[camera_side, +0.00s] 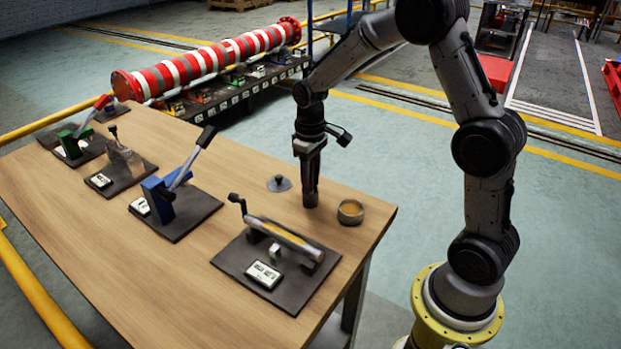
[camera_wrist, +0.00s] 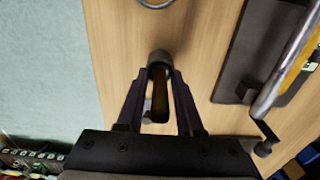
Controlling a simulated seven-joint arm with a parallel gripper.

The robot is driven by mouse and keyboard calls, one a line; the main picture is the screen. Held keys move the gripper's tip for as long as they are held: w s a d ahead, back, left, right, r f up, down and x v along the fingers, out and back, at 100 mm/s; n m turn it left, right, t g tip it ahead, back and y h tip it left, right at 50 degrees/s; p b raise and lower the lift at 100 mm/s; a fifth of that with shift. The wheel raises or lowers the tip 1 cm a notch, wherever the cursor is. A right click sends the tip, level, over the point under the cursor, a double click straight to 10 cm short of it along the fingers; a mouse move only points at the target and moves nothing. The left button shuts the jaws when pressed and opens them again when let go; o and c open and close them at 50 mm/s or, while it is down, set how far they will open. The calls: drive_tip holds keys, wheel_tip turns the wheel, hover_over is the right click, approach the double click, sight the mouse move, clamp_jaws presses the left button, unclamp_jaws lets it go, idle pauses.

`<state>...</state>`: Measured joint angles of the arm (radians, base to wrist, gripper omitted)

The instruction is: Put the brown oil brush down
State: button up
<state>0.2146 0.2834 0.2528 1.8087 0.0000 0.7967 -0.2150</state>
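The brown oil brush (camera_wrist: 160,98) shows in the wrist view as a dark brown bar with a round dark end, lying between the two fingers of my gripper (camera_wrist: 161,78). The fingers close in on its sides. In the side view my gripper (camera_side: 310,190) points straight down over the right part of the wooden table (camera_side: 170,290). Its lower end is at or just above the tabletop; I cannot tell whether the brush touches the wood. In the side view the brush is hard to separate from the dark fingers.
A small round cup (camera_side: 350,212) stands just right of my gripper, and a dark lid-like disc (camera_side: 279,184) lies to its left. A plate with a metal cylinder and crank (camera_side: 284,238) lies in front. Several lever devices stand further left. Bare wood surrounds my gripper.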

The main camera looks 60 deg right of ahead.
drive_tip(key=shift+o, duration=0.6)
wheel_tip(320, 180, up, 12)
drive_tip(key=s+a+r+t, duration=0.2)
drive_tip(key=s+a+r, duration=0.35)
drive_tip(key=s, duration=0.35)
drive_tip(key=s+a+f+t, duration=0.1)
drive_tip(key=s, duration=0.5)
drive_tip(key=s+a+f+t, duration=0.1)
drive_tip(key=s+a+t, duration=0.1)
drive_tip(key=s, duration=0.5)
drive_tip(key=shift+s+t, duration=0.25)
drive_tip(key=shift+t, duration=0.05)
